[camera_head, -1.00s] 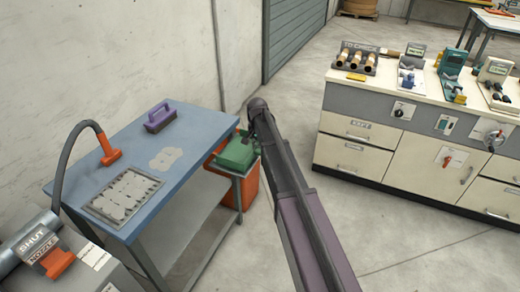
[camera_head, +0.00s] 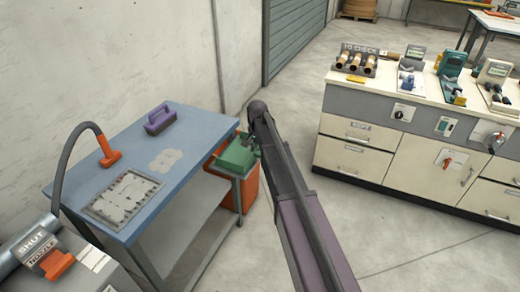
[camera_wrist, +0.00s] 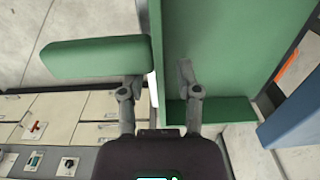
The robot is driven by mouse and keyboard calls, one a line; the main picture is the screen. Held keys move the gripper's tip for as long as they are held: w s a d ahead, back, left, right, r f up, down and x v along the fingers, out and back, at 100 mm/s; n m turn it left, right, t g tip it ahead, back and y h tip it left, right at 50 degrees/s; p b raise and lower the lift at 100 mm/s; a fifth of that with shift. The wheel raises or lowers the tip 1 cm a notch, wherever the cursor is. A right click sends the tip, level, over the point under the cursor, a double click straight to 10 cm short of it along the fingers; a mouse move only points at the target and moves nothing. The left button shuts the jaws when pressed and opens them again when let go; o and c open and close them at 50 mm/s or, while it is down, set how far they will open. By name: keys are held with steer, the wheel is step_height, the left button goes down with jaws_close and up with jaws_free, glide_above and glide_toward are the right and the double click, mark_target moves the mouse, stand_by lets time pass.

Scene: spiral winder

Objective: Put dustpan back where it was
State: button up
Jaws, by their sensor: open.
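The green dustpan (camera_head: 236,157) rests on a small stand beside the right end of the blue table, above an orange bin. In the wrist view its wide pan (camera_wrist: 235,55) fills the upper right and its handle (camera_wrist: 90,58) points left. My gripper (camera_wrist: 158,76) is open. One finger is by the handle's inner end and the other is over the pan; I cannot tell whether they touch it. In the head view my gripper (camera_head: 252,155) is at the dustpan's right side, partly hidden by my arm.
The blue table (camera_head: 205,130) holds a purple brush (camera_head: 160,120), a metal grate (camera_head: 124,193) and an orange-ended hose (camera_head: 109,158). The orange bin (camera_head: 249,188) stands at its right end. A cabinet (camera_head: 352,130) is at right. The floor between is clear.

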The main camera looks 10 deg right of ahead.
steer(key=shift+r, duration=0.15)
step_height(320, 180, up, 12)
steer(key=p, duration=1.2)
steer(key=shift+s, duration=0.1)
stand_by(0.5)
steer(key=s+d+n, duration=0.1)
steer(key=s+n, duration=0.6)
steer(key=s, duration=2.1)
steer(key=shift+s, duration=0.4)
steer(key=shift+d, duration=0.1)
